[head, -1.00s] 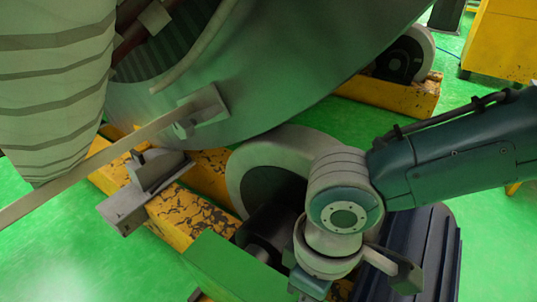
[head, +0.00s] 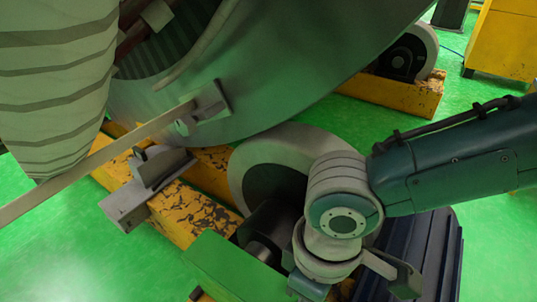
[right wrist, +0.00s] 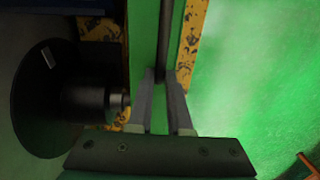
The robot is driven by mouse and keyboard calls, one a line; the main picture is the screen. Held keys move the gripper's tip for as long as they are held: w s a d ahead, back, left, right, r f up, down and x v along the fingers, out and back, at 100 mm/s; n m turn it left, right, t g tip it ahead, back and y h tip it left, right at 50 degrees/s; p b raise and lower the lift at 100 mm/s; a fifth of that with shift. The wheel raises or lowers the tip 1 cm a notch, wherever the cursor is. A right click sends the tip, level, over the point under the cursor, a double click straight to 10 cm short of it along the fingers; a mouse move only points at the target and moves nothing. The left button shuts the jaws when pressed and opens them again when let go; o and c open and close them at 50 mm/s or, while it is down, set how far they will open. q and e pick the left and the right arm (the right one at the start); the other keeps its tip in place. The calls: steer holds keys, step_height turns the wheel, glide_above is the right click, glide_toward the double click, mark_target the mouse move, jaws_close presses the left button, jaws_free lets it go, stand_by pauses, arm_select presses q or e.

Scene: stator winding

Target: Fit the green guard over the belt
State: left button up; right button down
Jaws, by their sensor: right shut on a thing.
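The green guard (head: 225,268) is a long, straight-sided green piece at the bottom of the head view, beside the dark roller shaft. It also shows in the right wrist view (right wrist: 144,40), running up the picture. My right gripper (right wrist: 163,82) is shut on the green guard, with one finger on each side of a green strip. In the head view its fingertips are hidden behind my wrist and the lower picture edge. A dark narrow strip runs along the guard in the right wrist view; I cannot tell whether it is the belt. My left gripper is not in view.
A large roller (head: 270,180) stands under the big grey stator ring (head: 270,70) on a yellow, chipped frame (head: 190,222). A dark ribbed motor (head: 432,245) stands right of my wrist. A grey bracket (head: 128,203) sits at left. Green floor is open at lower left.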

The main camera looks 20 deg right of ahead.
steer(key=shift+f+b, duration=0.4)
steer(key=shift+f, duration=0.15)
steer(key=shift+f+b, duration=0.4)
steer(key=shift+f, duration=0.15)
stand_by(0.6)
steer(key=c, duration=0.8)
jaws_free()
steer(key=shift+o, duration=0.2)
